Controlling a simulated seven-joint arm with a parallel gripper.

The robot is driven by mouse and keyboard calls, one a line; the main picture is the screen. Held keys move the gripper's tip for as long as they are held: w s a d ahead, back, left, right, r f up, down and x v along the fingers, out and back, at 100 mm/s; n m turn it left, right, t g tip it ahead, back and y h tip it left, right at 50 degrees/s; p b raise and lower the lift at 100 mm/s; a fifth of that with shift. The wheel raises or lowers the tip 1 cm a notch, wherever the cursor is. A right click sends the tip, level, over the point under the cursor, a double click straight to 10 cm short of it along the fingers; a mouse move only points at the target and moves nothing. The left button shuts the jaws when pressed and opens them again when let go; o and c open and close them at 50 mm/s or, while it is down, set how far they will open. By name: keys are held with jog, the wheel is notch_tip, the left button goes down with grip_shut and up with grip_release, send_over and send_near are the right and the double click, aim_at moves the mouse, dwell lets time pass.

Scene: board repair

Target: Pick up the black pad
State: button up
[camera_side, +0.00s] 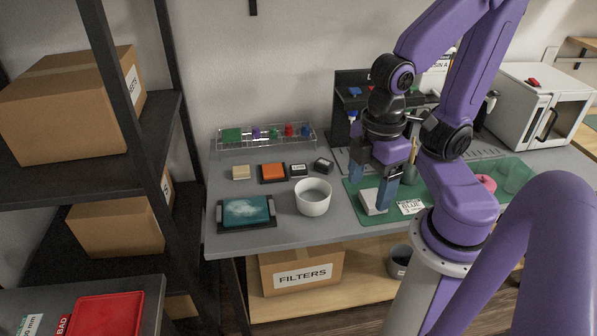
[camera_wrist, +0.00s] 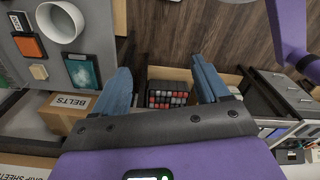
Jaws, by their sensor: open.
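A small black block (camera_side: 323,165), which looks like the black pad, lies on the grey table behind the white bowl (camera_side: 313,196). A dark piece with a pale label (camera_side: 299,170) lies just left of it, and I cannot tell for sure which is the pad. My gripper (camera_side: 369,194) is open, its two blue fingers pointing down over the front left of the green mat, to the right of the black block. In the wrist view my gripper (camera_wrist: 162,70) shows nothing between its fingers but floor and a box further off. The black block is not clear there.
An orange pad (camera_side: 273,173), a beige block (camera_side: 241,172) and a teal pad in a dark tray (camera_side: 247,212) lie left of the bowl. A wire rack (camera_side: 265,140) stands behind. A white box (camera_side: 373,203) sits on the green mat (camera_side: 350,188) by my fingers.

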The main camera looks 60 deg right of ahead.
jog(key=w+a+m, duration=0.1)
jog(key=w+m, duration=0.4)
jog(key=w, duration=0.5)
jog(key=m, duration=1.7)
send_over(299, 167)
notch_tip(299, 167, down, 11)
jog(key=f, duration=1.1)
jog(key=shift+s+a+f, duration=0.1)
jog(key=shift+s+f, duration=0.15)
jog(key=shift+f, duration=0.05)
jog(key=shift+w+f, duration=0.15)
jog(key=shift+f, duration=1.15)
jog(key=shift+w+f, duration=0.1)
jog(key=shift+f, duration=1.2)
jog(key=c, duration=0.8)
